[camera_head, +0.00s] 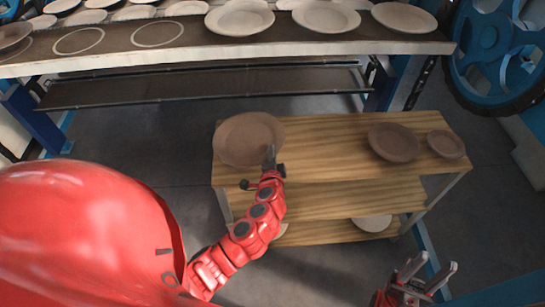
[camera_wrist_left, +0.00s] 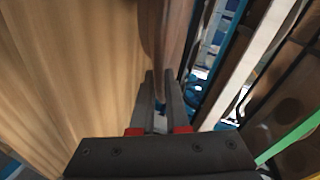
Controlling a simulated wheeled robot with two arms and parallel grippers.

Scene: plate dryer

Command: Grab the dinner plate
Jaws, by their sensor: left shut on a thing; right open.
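The dinner plate (camera_head: 248,139), a large round brown plate, is at the left end of the wooden top shelf in the head view. My left gripper (camera_head: 270,158) is shut on its near right rim. In the left wrist view the plate (camera_wrist_left: 152,30) shows nearly edge-on at the fingers of my left gripper (camera_wrist_left: 161,95). I cannot tell whether the plate is clear of the wood. My right gripper (camera_head: 430,271) is open and empty at the lower right of the head view, apart from the shelf.
A medium brown plate (camera_head: 393,142) and a smaller one (camera_head: 446,144) sit on the right of the wooden shelf (camera_head: 325,150). Pale plates (camera_head: 372,223) show on lower tiers. A conveyor (camera_head: 180,45) with several plates runs behind. The shelf's middle is clear.

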